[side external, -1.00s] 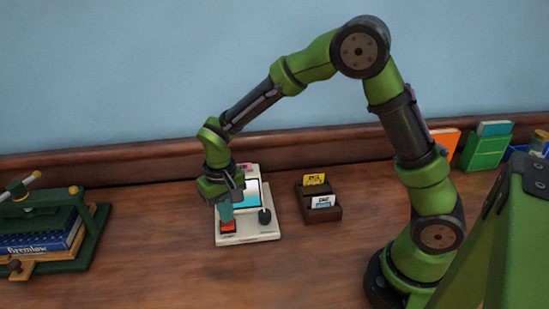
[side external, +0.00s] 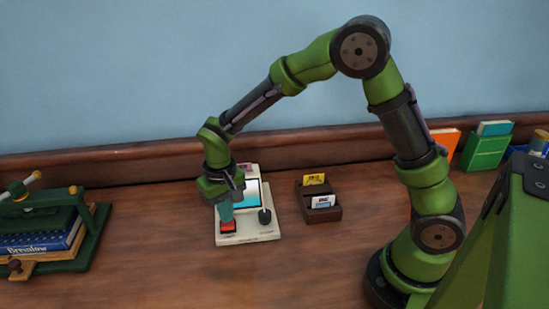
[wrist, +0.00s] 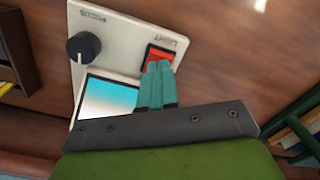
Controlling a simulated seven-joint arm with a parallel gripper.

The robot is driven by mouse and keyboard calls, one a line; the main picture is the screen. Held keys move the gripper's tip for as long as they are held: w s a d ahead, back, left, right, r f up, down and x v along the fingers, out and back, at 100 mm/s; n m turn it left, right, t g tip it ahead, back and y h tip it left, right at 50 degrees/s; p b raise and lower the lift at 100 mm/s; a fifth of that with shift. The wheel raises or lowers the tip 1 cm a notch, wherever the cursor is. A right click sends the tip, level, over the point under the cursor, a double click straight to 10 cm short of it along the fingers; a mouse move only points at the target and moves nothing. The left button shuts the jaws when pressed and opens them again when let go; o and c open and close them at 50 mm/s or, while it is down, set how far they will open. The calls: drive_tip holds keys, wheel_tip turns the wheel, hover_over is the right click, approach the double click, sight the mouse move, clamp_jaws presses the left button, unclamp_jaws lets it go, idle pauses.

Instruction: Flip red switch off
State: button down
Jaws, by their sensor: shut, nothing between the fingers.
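The red switch (side external: 228,225) sits at the front left of a cream control panel (side external: 250,236) on the wooden desk. In the wrist view the red switch (wrist: 158,56) is a square rocker in a dark frame, with the label "LIGHT" beside it. My gripper (side external: 227,217) points down over it, its teal fingers shut together and empty. In the wrist view the fingertips (wrist: 159,66) overlap the switch's lower edge and hide part of it. I cannot tell whether they touch it or which way the rocker is tipped.
A black knob (side external: 264,216) and a bright screen (side external: 252,193) are on the same panel. A dark card holder (side external: 319,204) stands to the right. A green press with books (side external: 45,240) is at the left. The desk in front of the panel is clear.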

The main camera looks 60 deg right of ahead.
drive_tip(key=shift+f, duration=1)
idle(0.6)
drive_tip(key=shift+r, duration=3.55)
